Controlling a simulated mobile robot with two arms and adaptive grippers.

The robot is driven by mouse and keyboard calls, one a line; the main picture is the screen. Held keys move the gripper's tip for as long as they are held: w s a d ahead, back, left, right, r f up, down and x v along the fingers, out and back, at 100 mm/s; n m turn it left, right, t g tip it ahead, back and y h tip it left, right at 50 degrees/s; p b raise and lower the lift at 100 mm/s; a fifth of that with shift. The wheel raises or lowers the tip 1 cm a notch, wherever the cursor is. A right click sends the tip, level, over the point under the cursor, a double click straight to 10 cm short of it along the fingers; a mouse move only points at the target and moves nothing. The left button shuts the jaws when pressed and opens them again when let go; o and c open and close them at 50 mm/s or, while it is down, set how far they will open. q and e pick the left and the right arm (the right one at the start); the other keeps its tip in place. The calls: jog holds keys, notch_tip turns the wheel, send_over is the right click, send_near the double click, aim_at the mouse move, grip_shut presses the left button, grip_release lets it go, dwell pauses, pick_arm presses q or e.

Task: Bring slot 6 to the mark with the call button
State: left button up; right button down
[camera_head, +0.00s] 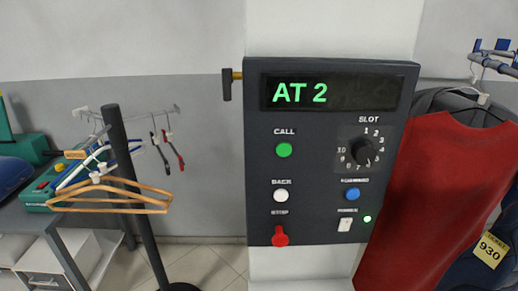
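A dark control panel (330,222) hangs on a pale pillar in the middle of the head view. Its display (338,92) reads "AT 2" in green. The green CALL button (284,150) is at the panel's left, below the display. The black SLOT dial (364,152) is at the right, ringed by numbers; I cannot tell for sure which one it points at. A white BACK button (281,195), a red STOP knob (280,236), a blue button (352,194) and a white power switch (345,225) with a lit green lamp sit lower. Neither gripper is in view.
A red garment (430,205) hangs from a rail (495,65) close at the panel's right, with a tag 930 (490,249) beside it. A dark stand (137,200) with hangers (110,200) stands left. The space before the panel looks clear.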

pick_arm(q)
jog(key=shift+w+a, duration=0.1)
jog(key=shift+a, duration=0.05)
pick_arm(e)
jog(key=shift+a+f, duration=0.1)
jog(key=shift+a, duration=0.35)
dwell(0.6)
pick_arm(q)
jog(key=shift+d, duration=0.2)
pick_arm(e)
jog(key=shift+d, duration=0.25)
